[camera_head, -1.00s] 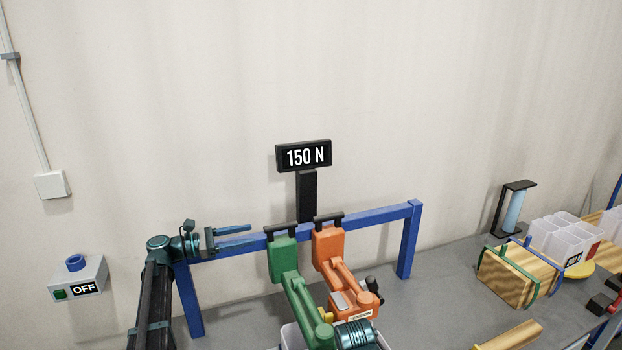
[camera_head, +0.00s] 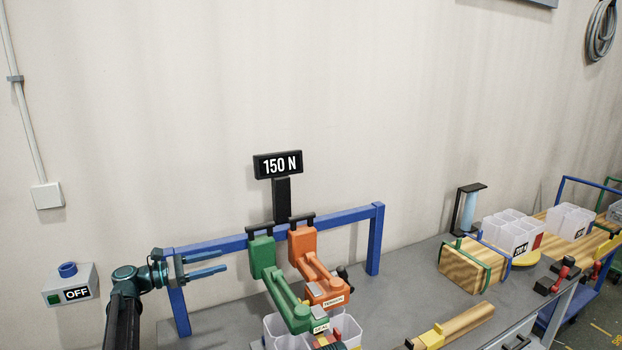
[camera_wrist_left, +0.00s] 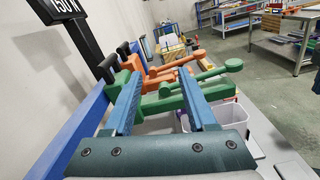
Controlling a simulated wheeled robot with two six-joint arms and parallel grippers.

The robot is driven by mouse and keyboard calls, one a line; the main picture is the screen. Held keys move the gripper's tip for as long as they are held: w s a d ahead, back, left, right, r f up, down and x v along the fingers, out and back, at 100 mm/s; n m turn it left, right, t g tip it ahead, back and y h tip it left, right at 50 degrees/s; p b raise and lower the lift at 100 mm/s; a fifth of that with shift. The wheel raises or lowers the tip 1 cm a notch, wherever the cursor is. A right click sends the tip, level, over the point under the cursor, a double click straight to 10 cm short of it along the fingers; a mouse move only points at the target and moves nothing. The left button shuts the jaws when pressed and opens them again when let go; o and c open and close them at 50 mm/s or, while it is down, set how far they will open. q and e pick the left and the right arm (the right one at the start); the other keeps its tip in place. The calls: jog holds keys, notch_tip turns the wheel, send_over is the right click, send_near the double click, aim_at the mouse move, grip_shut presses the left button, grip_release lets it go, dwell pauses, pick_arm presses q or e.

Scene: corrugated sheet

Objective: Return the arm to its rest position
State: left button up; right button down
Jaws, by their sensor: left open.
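My left gripper (camera_head: 226,261) is open and empty, in front of the blue rail frame (camera_head: 350,216), with its fingers pointing right toward the green tool (camera_head: 262,256). A small gap shows between fingertips and tool. In the left wrist view the two blue fingers (camera_wrist_left: 157,82) are apart, with the green tool's long arm (camera_wrist_left: 185,98) showing beyond and between them. The orange tool (camera_head: 302,245) hangs on the rail beside the green one. My right gripper is not in view.
A display reading 150 N (camera_head: 278,165) stands behind the rail. A switch box reading OFF (camera_head: 70,286) is on the wall at left. White bins (camera_head: 345,325) stand below the tools. A wooden block (camera_head: 462,270) and a wooden bar (camera_head: 455,326) lie on the grey bench (camera_head: 400,290).

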pick_arm(q)
jog(key=s+d+f+m+g+y, duration=0.55)
jog(key=s+d+f+m, duration=0.35)
jog(key=s+d+f, duration=0.3)
jog(key=s+a+f+m+g+y, duration=0.2)
jog(key=s+f+m+y, duration=0.85)
jog(key=s, duration=0.25)
jog(key=s+d+m+y, duration=0.1)
jog(key=s+d+m, duration=0.4)
jog(key=d, duration=0.5)
jog(key=shift+s+d+r, duration=0.25)
jog(key=shift+s+r, duration=0.05)
jog(key=shift+s, duration=0.3)
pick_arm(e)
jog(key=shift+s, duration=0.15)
